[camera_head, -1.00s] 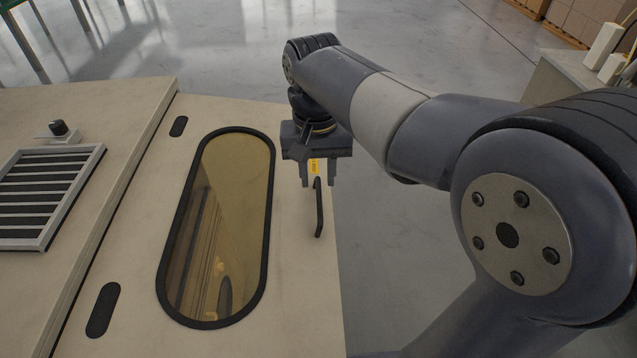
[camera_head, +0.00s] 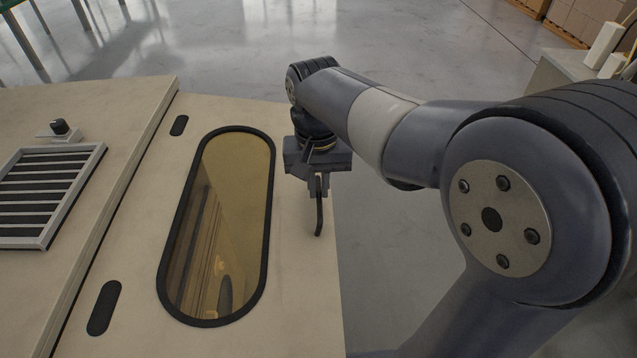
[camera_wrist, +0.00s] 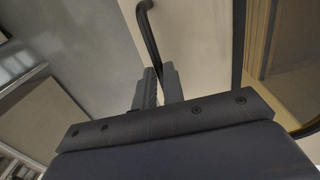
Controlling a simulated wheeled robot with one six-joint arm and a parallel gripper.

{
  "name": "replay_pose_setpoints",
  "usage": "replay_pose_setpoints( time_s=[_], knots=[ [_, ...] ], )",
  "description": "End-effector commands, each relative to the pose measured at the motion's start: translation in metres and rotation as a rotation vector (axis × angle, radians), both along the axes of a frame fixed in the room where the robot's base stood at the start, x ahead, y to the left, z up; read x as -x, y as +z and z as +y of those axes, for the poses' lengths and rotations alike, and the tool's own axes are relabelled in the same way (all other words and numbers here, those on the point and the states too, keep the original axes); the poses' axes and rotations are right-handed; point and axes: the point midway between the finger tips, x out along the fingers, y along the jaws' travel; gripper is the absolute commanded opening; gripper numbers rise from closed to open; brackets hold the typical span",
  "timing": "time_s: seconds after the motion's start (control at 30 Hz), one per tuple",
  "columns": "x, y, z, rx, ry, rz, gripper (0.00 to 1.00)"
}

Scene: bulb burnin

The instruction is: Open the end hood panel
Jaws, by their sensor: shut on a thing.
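The end hood panel (camera_head: 300,270) is the beige panel with a long, rounded amber window (camera_head: 225,230) in a black frame. It lies level with the cabinet beside it, with a dark seam between them. A thin black bar handle (camera_head: 319,215) stands near the panel's right edge. My gripper (camera_head: 317,188) is shut on the far end of the handle; the near end shows free below the fingers. In the wrist view the handle (camera_wrist: 148,35) runs down between my two closed fingers (camera_wrist: 158,88). The hidden part is the length between the fingers.
Black oval slots (camera_head: 104,308) lie along the seam. Grey floor (camera_head: 385,260) is open to the right. A bench (camera_head: 570,75) stands at the far right.

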Motion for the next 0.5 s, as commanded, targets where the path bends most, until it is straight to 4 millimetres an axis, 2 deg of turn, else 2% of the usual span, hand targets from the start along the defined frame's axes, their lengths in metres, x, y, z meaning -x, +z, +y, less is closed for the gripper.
replay_pose_setpoints(
  time_s=[0.37,0.5],
  knots=[
    [0.0,0.0002,0.0,0.0,0.0,0.0,0.0],
    [0.0002,-0.0094,0.0,-0.016,0.0,0.001,0.0]
  ],
)
